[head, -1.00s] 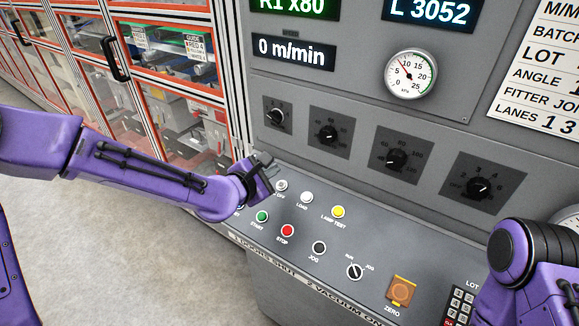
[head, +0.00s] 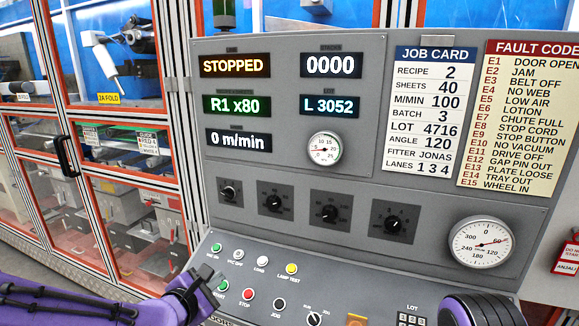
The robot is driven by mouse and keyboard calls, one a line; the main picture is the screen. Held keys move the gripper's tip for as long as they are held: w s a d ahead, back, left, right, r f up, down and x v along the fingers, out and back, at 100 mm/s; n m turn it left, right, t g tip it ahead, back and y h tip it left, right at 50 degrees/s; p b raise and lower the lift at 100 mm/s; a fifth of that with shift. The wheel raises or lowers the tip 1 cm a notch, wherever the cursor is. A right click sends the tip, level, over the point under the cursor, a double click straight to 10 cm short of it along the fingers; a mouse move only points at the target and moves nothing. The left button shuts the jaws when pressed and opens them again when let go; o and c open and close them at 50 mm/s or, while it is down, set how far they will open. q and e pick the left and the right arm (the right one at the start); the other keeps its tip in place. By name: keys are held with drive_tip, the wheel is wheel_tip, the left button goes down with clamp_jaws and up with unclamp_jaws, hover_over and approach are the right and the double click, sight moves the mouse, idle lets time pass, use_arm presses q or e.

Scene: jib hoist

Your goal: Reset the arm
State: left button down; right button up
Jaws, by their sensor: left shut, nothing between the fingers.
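My left gripper (head: 191,284) is shut and empty. It is low in the head view, at the left end of the sloped button panel, beside the green start button (head: 220,286), partly overlapping it in the picture. I cannot tell whether it touches the panel. My left forearm (head: 80,303) comes in from the lower left. Part of my right arm (head: 482,311) shows at the bottom right; its gripper is out of view.
The grey console (head: 285,165) fills the middle, with a "STOPPED" display (head: 235,65), knobs and gauges. The red stop button (head: 250,294) and yellow lamp-test button (head: 291,268) are on its slope. Glazed machine doors (head: 100,150) stand left. A job card (head: 432,110) hangs at right.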

use_arm(q)
drive_tip(key=s+a+f+m+g+y+b, duration=0.1)
drive_tip(key=s+a+f+m+y, duration=0.2)
drive_tip(key=f, duration=0.5)
drive_tip(key=s+a+f+m+g+b, duration=0.2)
drive_tip(key=s+f+m, duration=0.3)
drive_tip(key=f, duration=0.3)
drive_tip(key=s+a+f+m+g+y+b, duration=0.1)
drive_tip(key=s+a+f+m+y, duration=0.2)
drive_tip(key=f, duration=0.5)
drive_tip(key=s+a+f+m+g+b, duration=0.2)
drive_tip(key=s+f+m+g, duration=0.1)
drive_tip(key=s+f, duration=0.6)
drive_tip(key=s+a+f+m+g+y+b, duration=0.1)
drive_tip(key=s+a+f+m+g+b, duration=0.2)
drive_tip(key=s+f, duration=0.6)
drive_tip(key=s, duration=0.6)
drive_tip(key=shift+s+m, duration=0.3)
drive_tip(key=shift+s, duration=0.05)
use_arm(e)
wheel_tip(320, 180, down, 9)
drive_tip(key=shift+s, duration=0.25)
